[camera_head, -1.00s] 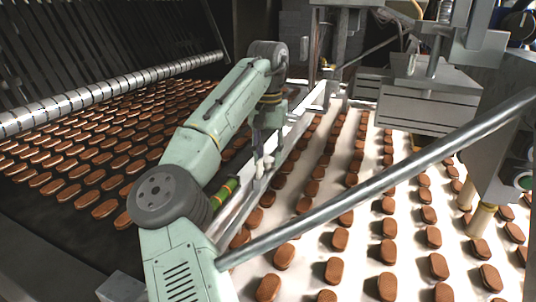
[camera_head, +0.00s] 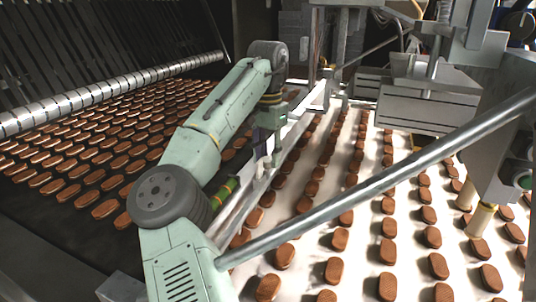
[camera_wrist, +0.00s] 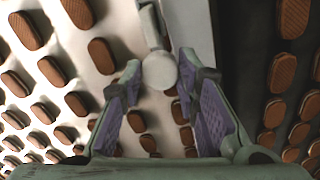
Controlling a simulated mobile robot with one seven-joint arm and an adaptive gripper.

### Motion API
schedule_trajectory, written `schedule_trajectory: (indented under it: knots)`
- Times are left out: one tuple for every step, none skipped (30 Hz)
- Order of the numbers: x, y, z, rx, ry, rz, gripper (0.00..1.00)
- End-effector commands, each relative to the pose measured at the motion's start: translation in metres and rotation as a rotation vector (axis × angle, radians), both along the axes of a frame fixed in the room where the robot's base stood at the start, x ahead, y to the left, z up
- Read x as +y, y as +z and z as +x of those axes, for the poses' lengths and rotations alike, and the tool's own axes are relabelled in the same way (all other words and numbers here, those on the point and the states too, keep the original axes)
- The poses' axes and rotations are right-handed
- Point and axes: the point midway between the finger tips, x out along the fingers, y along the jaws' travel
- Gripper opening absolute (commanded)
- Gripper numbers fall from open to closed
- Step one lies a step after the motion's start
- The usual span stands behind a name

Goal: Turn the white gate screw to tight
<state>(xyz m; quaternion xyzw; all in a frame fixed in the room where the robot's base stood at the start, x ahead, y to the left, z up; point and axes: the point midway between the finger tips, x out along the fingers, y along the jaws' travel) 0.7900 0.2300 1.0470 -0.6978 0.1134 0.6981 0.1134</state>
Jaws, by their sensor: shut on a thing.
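The white gate screw (camera_wrist: 160,70) shows in the wrist view as a pale round knob with a grey stem beyond it, next to a metal rail. My gripper (camera_wrist: 159,80) has its two purple-padded fingers on either side of the knob, with the fingertips closed in on it. In the head view my gripper (camera_head: 267,158) points down at the rail between the two belts. There the screw is mostly hidden by the fingers, and its turn position cannot be told.
A metal rail (camera_head: 233,212) runs between the dark belt on the left and the white belt (camera_head: 365,262) on the right, both carrying rows of brown biscuits. A thick grey bar (camera_head: 390,178) crosses the foreground. A metal machine box (camera_head: 428,105) hangs over the white belt.

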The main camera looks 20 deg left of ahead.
Motion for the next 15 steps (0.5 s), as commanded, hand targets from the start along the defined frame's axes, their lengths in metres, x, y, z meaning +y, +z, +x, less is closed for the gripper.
schedule_trajectory:
  knots:
    - [0.0007, 0.0004, 0.0000, -0.002, -0.022, 0.002, 0.01]
    - [0.0007, 0.0004, 0.0001, -0.002, -0.036, 0.002, 0.01]
    - [0.0007, 0.0004, 0.0001, -0.002, -0.052, 0.002, 0.01]
    - [0.0007, 0.0004, 0.0001, -0.002, -0.064, 0.002, 0.01]
    - [0.0007, 0.0004, 0.0001, -0.002, -0.073, 0.002, 0.01]
    - [0.0007, 0.0005, 0.0001, -0.002, -0.085, 0.002, 0.01]
    - [0.0007, 0.0005, 0.0001, -0.002, -0.093, 0.002, 0.01]
    - [0.0007, 0.0005, 0.0001, -0.002, -0.099, 0.002, 0.01]
    - [0.0008, 0.0005, 0.0002, -0.002, -0.105, 0.002, 0.01]
    - [0.0008, 0.0005, 0.0002, -0.002, -0.109, 0.002, 0.01]
    - [0.0008, 0.0005, 0.0002, -0.002, -0.113, 0.002, 0.01]
    - [0.0008, 0.0005, 0.0002, -0.002, -0.116, 0.002, 0.01]
    - [0.0008, 0.0005, 0.0002, -0.002, -0.118, 0.002, 0.01]
    - [0.0008, 0.0005, 0.0002, -0.002, -0.120, 0.002, 0.01]
    - [0.0008, 0.0005, 0.0002, -0.002, -0.120, 0.002, 0.01]
